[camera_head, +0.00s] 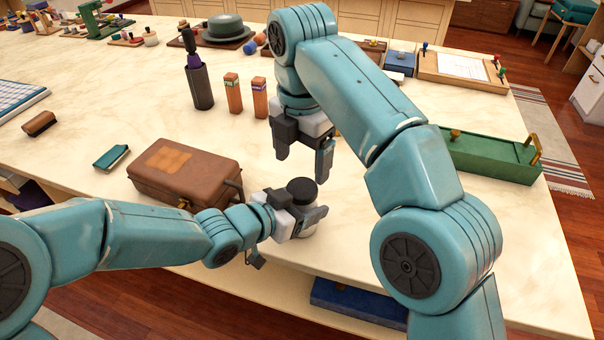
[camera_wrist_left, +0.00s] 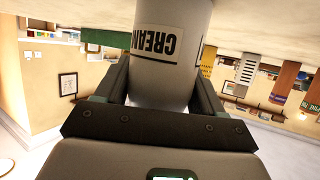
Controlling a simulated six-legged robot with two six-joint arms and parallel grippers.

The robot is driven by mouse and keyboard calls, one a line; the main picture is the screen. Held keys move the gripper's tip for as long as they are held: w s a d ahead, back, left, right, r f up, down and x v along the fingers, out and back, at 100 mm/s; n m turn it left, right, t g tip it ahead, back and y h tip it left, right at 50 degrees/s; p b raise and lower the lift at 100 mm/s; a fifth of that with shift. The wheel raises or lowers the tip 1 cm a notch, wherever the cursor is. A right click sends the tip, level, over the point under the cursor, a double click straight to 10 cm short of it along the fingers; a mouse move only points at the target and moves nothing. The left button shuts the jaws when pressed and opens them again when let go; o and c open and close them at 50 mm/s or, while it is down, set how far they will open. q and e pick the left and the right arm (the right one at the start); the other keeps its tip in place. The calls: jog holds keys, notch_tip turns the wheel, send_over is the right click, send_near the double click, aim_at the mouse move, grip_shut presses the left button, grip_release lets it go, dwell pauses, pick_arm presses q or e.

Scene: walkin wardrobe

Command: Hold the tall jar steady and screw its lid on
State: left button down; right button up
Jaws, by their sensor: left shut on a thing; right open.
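The jar (camera_head: 306,229) is white and stands upright near the front edge of the table, with a black lid (camera_head: 302,190) on top. Whether the lid is fully seated cannot be told. In the left wrist view the jar (camera_wrist_left: 170,75) shows a label reading CREAM, upside down, between the two fingers. My left gripper (camera_head: 304,214) is shut on the jar's body from the left, below the lid. My right gripper (camera_head: 303,163) points down, open and empty, just above the lid and apart from it.
A brown case (camera_head: 187,180) lies left of the jar. Two wooden blocks (camera_head: 233,94) and a dark bottle (camera_head: 199,85) stand behind. A green box (camera_head: 490,155) is at the right. Table between the jar and the green box is partly hidden by my right arm.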

aim_at(302, 187)
jog(key=shift+s+f, duration=0.1)
jog(key=shift+f, duration=3)
jog(key=c, duration=1.1)
jog(key=m, duration=0.6)
jog(key=shift+m, duration=0.3)
jog(key=o, duration=1.1)
jog(key=shift+o, duration=0.2)
